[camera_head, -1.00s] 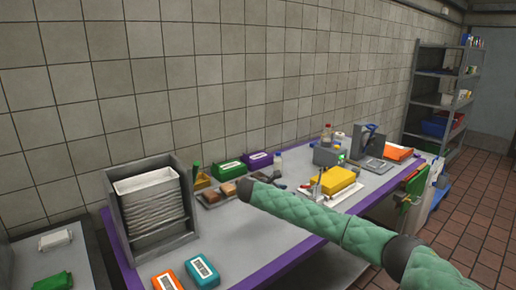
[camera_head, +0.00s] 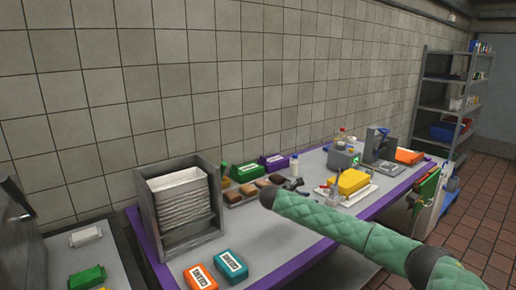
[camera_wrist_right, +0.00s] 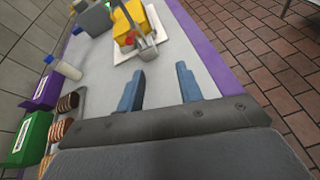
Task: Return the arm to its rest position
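My right arm, in a green quilted sleeve, reaches in from the lower right of the head view over the table. My right gripper (camera_head: 305,183) shows small and dark just beyond the sleeve, partly hidden. In the right wrist view its two blue-grey fingers (camera_wrist_right: 160,69) are spread apart with nothing between them, over the bare grey tabletop. The fingers point toward a white tray (camera_wrist_right: 175,53) with a yellow block (camera_wrist_right: 128,28) and a metal utensil. My left gripper is not in view.
A grey rack (camera_head: 190,238) with stacked white trays is left. Orange (camera_head: 200,277) and teal (camera_head: 232,266) packs lie in front.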

